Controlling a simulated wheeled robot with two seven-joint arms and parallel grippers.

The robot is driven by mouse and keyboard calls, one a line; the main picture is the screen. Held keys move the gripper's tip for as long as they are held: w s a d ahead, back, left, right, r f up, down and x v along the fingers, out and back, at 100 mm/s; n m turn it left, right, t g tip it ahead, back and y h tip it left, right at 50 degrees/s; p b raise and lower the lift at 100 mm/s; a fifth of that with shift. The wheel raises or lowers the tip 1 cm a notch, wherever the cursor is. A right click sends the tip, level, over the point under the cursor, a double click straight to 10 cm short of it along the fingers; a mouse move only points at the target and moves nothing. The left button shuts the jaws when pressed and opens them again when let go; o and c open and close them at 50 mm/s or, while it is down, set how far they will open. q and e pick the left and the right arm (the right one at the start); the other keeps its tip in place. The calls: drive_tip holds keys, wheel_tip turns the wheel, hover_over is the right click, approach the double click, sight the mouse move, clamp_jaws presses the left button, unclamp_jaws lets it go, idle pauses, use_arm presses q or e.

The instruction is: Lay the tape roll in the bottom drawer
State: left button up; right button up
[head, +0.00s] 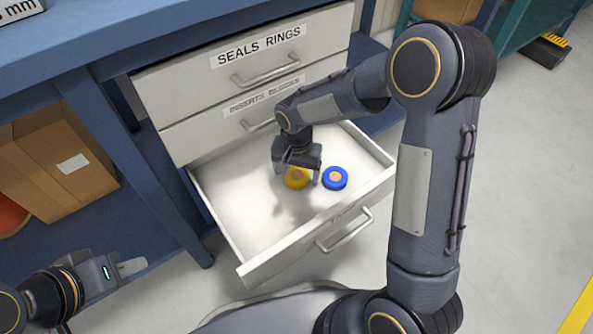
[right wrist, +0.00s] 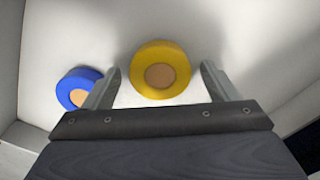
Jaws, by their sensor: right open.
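The bottom drawer (head: 233,203) is pulled open. A yellow tape roll (head: 297,179) and a blue tape roll (head: 336,178) lie flat on its white floor. My right gripper (head: 298,172) is inside the drawer, above the yellow roll. In the right wrist view its open fingers (right wrist: 160,82) stand on either side of the yellow roll (right wrist: 160,69), with gaps visible on both sides. The blue roll (right wrist: 78,88) is just outside the left finger, partly hidden by it. My left gripper (head: 125,267) is at the lower left, outside the drawer; its jaw opening is unclear.
Two closed drawers, the top one labelled SEALS RINGS (head: 257,45), sit above the open drawer. Its handle (head: 345,230) faces front. A cardboard box (head: 62,165) stands on the blue bench's left shelf. The drawer's left part is empty.

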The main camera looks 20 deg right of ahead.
sight(297, 175)
wheel_tip(297, 175, up, 12)
drive_tip(key=p, duration=0.5)
drive_tip(key=shift+r, duration=0.2)
drive_tip(key=s+d+r+n+t+y, duration=0.1)
drive_tip(key=s+d+r+t, duration=0.1)
drive_tip(key=s, duration=0.5)
drive_tip(key=s+d+r+n+t+y, duration=0.1)
drive_tip(key=s+d+r+n, duration=0.1)
drive_tip(key=s, duration=0.5)
drive_tip(key=s+d+r+n+t+y, duration=0.1)
drive_tip(key=s+d+r+t, duration=0.1)
drive_tip(key=s, duration=0.6)
wheel_tip(297, 175, up, 3)
drive_tip(key=shift+d+f+n+t+y, duration=0.15)
drive_tip(key=shift+d+n+t+y, duration=0.2)
drive_tip(key=shift+d, duration=0.2)
